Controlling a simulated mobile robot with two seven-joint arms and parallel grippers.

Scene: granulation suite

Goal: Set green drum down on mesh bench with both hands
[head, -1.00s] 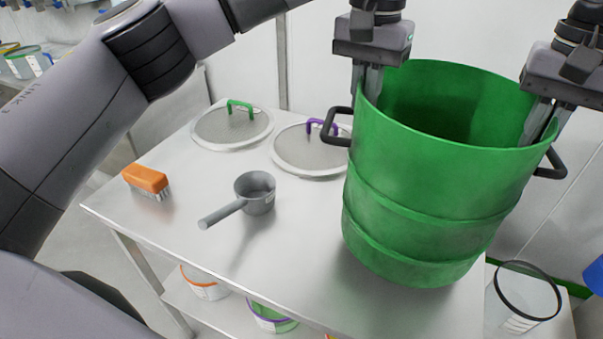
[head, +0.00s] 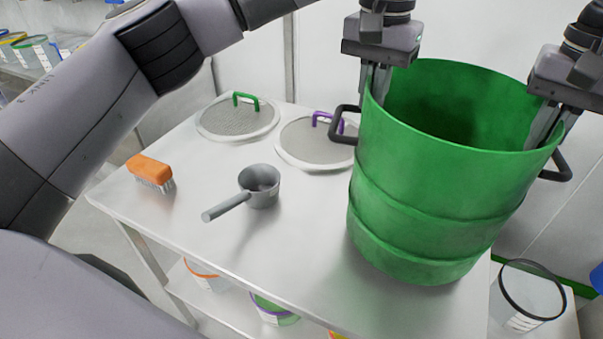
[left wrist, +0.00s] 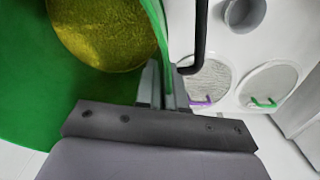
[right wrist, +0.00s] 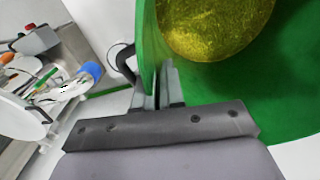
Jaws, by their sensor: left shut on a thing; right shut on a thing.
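The green drum (head: 430,200) is upright at the right end of the steel mesh bench (head: 240,240), which carries two mesh discs. I cannot tell whether the drum's base touches the bench top. My left gripper (head: 376,92) is shut on the drum's left rim, beside the black left handle (head: 343,124). My right gripper (head: 543,128) is shut on the right rim, beside the right handle (head: 556,168). Both wrist views show the rim between the fingers and yellowish contents inside the drum, in the left wrist view (left wrist: 105,30) and the right wrist view (right wrist: 215,25).
A mesh disc with a green handle (head: 238,118) and one with a purple handle (head: 315,143) lie at the back. A grey scoop (head: 260,186) and an orange brush (head: 150,172) lie left of the drum. A clear container (head: 527,297) stands lower right.

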